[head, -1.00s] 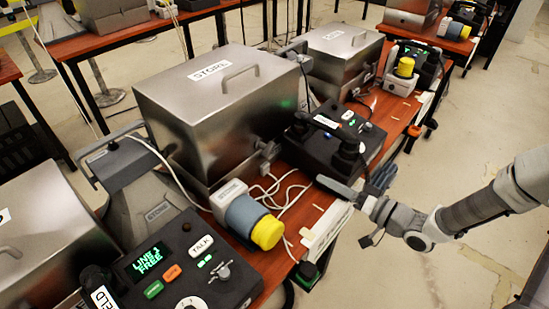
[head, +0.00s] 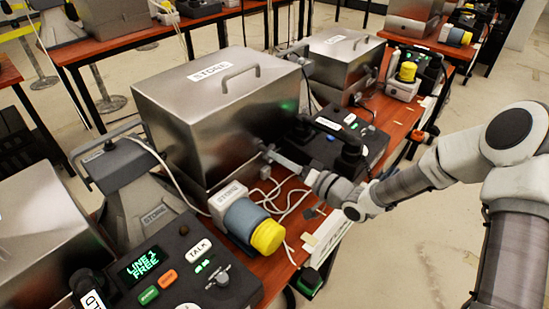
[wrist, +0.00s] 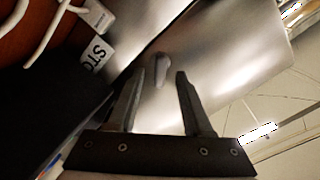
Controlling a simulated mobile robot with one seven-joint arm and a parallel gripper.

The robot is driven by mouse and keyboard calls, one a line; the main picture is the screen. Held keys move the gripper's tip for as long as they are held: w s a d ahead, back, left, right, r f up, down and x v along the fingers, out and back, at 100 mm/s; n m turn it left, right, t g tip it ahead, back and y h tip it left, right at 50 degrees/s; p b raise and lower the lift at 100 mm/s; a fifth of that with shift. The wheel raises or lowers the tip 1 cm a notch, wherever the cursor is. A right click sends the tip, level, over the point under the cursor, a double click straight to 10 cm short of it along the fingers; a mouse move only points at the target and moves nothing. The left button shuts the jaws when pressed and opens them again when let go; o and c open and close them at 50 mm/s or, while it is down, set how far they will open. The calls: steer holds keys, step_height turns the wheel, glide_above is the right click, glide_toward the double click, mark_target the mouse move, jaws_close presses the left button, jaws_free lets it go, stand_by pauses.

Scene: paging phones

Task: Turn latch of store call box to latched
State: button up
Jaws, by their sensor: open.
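The store call box (head: 215,110) is a metal box with a sloped lid, a handle and a STORE label, left of centre in the head view. Its latch (head: 264,147) is on the front face near the right end, partly hidden by my gripper (head: 277,157). In the wrist view the latch is a small elongated metal piece (wrist: 161,70) on the shiny face (wrist: 215,65). My gripper's two fingers (wrist: 159,80) are open, with the latch showing between their tips. I cannot tell whether they touch it.
A yellow-capped cylinder (head: 267,236) and loose white cables (head: 290,205) lie in front of the box. A black phone console (head: 345,135) stands close right of my gripper. Another console (head: 175,265) stands at front left. The floor at right is open.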

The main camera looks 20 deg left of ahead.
steer(key=shift+x, duration=1.15)
jaws_close()
